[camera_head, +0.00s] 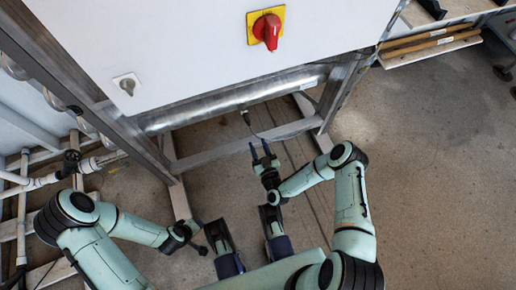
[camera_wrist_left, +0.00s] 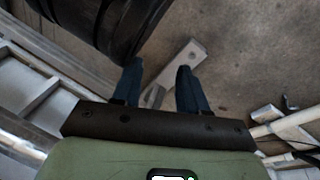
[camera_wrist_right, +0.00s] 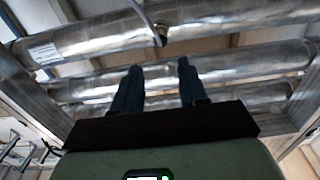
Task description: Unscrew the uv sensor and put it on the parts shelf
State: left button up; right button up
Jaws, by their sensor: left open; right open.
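The uv sensor (camera_head: 246,117) appears as a small dark fitting with a cable on the silvery reactor pipe (camera_head: 215,108) in the head view. In the right wrist view the sensor (camera_wrist_right: 160,37) sits on the metal pipe, with its cable rising from it. My right gripper (camera_head: 260,147) is open and empty, just short of the sensor and apart from it. Its fingers (camera_wrist_right: 158,82) point toward the pipes. My left gripper (camera_head: 200,237) is low at the lower left, away from the sensor; its open fingers (camera_wrist_left: 158,85) hold nothing.
A white cabinet with a red switch (camera_head: 267,29) hangs above the pipe. A metal frame bar (camera_head: 245,145) runs below it. A bench with a wooden-edged shelf (camera_head: 432,47) is at the upper right; I cannot tell if it is the parts shelf. The floor (camera_head: 440,170) at right is clear.

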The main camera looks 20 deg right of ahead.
aim_at(248, 122)
jog(key=w+b, duration=0.1)
jog(key=w, duration=0.2)
jog(key=w+b, duration=0.2)
jog(key=w, duration=0.2)
jog(key=w+b, duration=0.2)
jog(key=w, duration=0.1)
jog(key=shift+w+a, duration=0.25)
jog(key=shift+w, duration=0.05)
pick_arm(q)
jog(key=s+a+f+g, duration=0.1)
jog(key=s+f+g, duration=0.2)
jog(key=s+f, duration=0.3)
jog(key=shift+s+a+f+n+g, duration=0.15)
jog(key=shift+s+f+n+g, duration=0.25)
jog(key=shift+s, duration=1.75)
pick_arm(e)
jog(key=shift+w, duration=0.95)
grip_shut()
jog(key=n+p, duration=0.1)
jog(key=n, duration=0.1)
jog(key=shift+a+r+n+p, duration=0.1)
jog(key=shift+r+n+p, duration=0.05)
jog(key=shift+n+p, duration=0.65)
jog(key=shift+n, duration=0.7)
pick_arm(q)
jog(key=shift+s+r, duration=0.2)
jog(key=shift+r, duration=0.8)
